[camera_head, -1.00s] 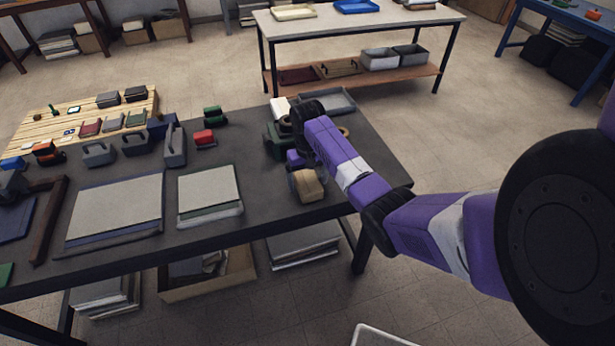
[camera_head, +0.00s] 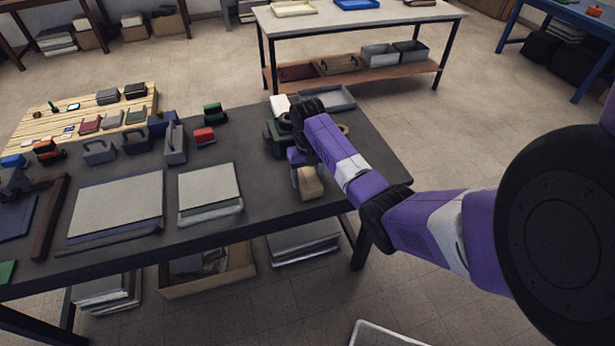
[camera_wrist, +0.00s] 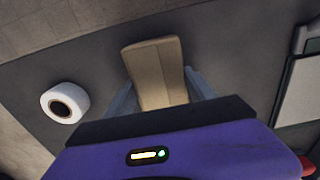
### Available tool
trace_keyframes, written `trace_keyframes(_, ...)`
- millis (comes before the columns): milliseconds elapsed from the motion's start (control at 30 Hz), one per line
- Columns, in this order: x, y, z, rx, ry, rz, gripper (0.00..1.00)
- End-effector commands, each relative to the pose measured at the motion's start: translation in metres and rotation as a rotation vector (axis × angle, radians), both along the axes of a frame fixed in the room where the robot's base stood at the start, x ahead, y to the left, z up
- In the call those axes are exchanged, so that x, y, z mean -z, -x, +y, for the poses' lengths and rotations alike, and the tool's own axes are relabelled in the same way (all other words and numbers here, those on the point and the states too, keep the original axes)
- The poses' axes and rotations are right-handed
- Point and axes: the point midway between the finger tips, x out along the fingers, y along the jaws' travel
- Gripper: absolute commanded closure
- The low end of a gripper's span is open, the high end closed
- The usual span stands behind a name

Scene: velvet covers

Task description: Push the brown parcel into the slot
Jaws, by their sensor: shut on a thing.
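The brown parcel (camera_head: 310,184) is a tan block near the right front edge of the dark table (camera_head: 262,215). It also shows in the wrist view (camera_wrist: 155,62), pointing away from my gripper with its far end free. My gripper (camera_wrist: 161,90) is shut on the parcel, with a grey finger on each side of it. In the head view, my gripper (camera_head: 296,172) is partly hidden by my purple wrist. I cannot tell if the parcel touches the table. I cannot make out a slot in either view.
Flat stacks of boards (camera_head: 115,208) and sheets (camera_head: 208,188) lie left of the parcel. A dark green object (camera_head: 276,138) and a grey tray (camera_head: 336,98) are behind my gripper. A white roll (camera_wrist: 65,102) lies left of the parcel in the wrist view. Bare tabletop lies between sheets and parcel.

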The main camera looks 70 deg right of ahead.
Motion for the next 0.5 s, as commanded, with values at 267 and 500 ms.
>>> trace_keyframes(267,0.001,-0.003,-0.003,-0.001,0.002,-0.001,0.94)
trace_keyframes(500,0.001,-0.01,-0.011,-0.002,0.002,-0.001,0.94)
